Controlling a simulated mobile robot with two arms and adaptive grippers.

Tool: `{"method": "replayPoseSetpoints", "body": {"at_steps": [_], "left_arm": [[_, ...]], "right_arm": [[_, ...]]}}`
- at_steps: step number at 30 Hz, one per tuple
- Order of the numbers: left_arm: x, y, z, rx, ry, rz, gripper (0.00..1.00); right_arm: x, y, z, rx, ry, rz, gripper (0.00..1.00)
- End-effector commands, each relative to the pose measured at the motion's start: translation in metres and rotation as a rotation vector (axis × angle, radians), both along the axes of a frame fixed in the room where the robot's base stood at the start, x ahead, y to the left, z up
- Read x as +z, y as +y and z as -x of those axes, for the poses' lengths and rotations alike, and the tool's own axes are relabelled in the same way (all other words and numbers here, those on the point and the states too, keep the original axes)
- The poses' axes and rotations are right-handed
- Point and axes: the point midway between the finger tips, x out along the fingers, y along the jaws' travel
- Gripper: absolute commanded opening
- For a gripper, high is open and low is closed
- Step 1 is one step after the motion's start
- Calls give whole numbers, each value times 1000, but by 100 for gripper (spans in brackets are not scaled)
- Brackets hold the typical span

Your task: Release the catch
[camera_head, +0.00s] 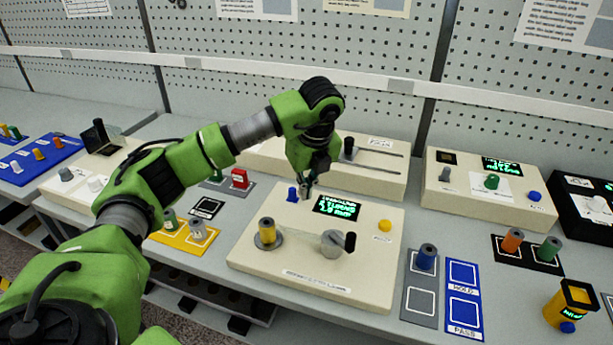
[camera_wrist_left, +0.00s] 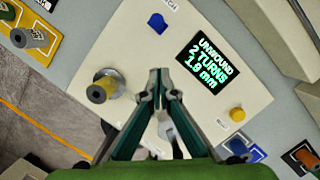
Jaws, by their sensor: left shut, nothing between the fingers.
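The cream winding unit (camera_head: 250,258) stands on the bench in front of me. Its blue catch (camera_head: 292,194) is a small knob near the back left; it also shows in the left wrist view (camera_wrist_left: 157,23), beside a label partly cut off. My left gripper (camera_head: 306,192) is shut and empty. In the head view its tips hang close beside the blue catch. In the left wrist view the tips (camera_wrist_left: 160,80) point toward the catch, with a gap between in the picture; I cannot tell their height above the panel. My right gripper is out of view.
The unit carries a yellow spool (camera_head: 267,232), a crank with black handle (camera_head: 350,242), a yellow button (camera_head: 384,226) and a green-lettered display (camera_wrist_left: 208,62) showing 2 TURNS, 1.9 mm. A slotted cream unit (camera_head: 385,180) stands behind. Spools on mats (camera_head: 419,300) flank it.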

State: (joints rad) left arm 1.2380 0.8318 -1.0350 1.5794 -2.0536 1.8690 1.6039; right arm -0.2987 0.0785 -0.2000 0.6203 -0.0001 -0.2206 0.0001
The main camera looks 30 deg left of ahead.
Motion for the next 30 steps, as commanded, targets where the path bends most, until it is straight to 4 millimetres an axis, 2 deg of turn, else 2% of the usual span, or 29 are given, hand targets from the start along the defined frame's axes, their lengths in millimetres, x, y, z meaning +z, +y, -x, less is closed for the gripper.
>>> {"method": "replayPoseSetpoints", "body": {"at_steps": [6,9,15,27,30], "left_arm": [[-44,10,-5,1,4,-1,0],[-38,26,-15,5,-1,-1,0],[-41,40,-25,1,0,0,0],[-42,43,-27,-1,-1,0,0],[-43,49,-25,2,-1,-1,0]], "right_arm": [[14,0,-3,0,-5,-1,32],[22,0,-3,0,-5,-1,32],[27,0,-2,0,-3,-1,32],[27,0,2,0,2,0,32],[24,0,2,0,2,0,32]]}}
